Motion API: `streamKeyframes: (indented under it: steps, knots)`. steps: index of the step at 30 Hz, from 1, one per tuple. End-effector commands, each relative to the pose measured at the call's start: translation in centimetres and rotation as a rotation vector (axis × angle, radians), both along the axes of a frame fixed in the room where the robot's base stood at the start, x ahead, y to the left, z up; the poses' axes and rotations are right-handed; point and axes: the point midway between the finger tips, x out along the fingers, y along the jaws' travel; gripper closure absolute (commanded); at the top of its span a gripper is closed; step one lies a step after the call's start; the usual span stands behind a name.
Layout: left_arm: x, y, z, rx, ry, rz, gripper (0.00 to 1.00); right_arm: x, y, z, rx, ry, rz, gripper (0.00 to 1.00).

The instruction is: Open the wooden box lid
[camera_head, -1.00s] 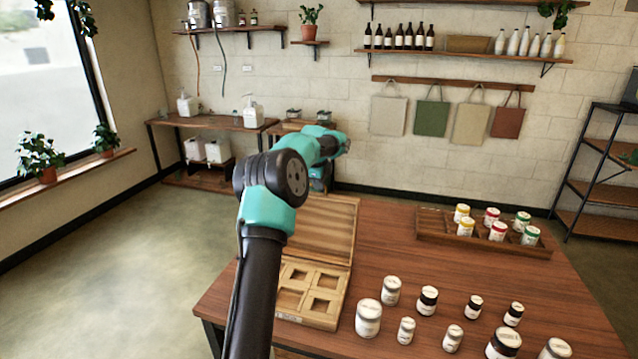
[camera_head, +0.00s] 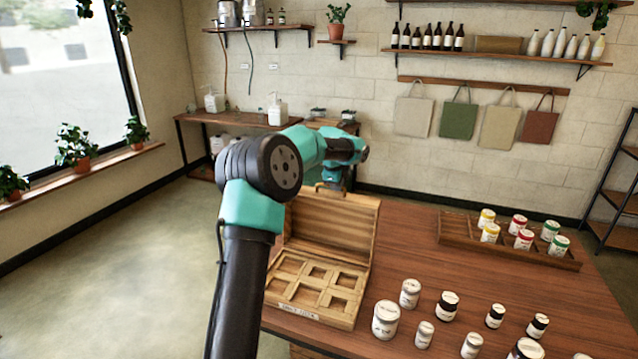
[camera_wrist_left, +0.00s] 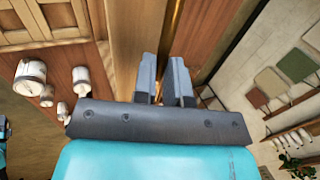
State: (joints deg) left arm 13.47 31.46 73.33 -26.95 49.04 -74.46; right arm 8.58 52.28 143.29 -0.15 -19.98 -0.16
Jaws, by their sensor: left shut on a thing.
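The wooden box (camera_head: 318,290) stands on the table's near left part, with several square compartments in its base. Its lid (camera_head: 335,222) stands raised at the back, inner face showing, and leaning at an angle I cannot judge exactly. My left gripper (camera_head: 333,186) is at the lid's top edge, partly hidden by my arm, and is shut on the lid. In the left wrist view the fingers (camera_wrist_left: 166,80) point at the lid's wooden edge (camera_wrist_left: 143,35); the exact contact is hard to see. The box's compartments (camera_wrist_left: 45,22) show at the upper left there.
Several white jars (camera_head: 386,318) stand just right of the box. A wooden tray (camera_head: 460,238) with several coloured jars (camera_head: 519,226) is at the table's back right. The tabletop (camera_head: 408,245) between lid and tray is clear.

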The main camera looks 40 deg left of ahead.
Motion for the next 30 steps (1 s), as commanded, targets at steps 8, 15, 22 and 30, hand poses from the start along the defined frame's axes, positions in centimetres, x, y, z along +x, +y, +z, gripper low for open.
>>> streamKeyframes:
  steps: [8,15,22,30]
  knots:
    - [-0.1,-0.3,-0.4,-0.002,0.01,-0.004,1.0,0.0,0.0,0.0,0.0,0.0,-0.001,0.57]
    - [0.0,-0.3,-0.3,-0.002,0.009,-0.004,0.7,0.0,0.0,0.0,0.0,0.0,-0.001,0.57]
    - [0.0,-0.3,-0.2,-0.001,0.006,-0.004,0.62,0.0,0.0,0.0,0.0,0.0,0.0,0.57]
    - [-0.3,-0.4,0.6,0.0,0.004,-0.003,0.62,0.0,0.0,0.0,0.0,0.0,0.0,0.57]
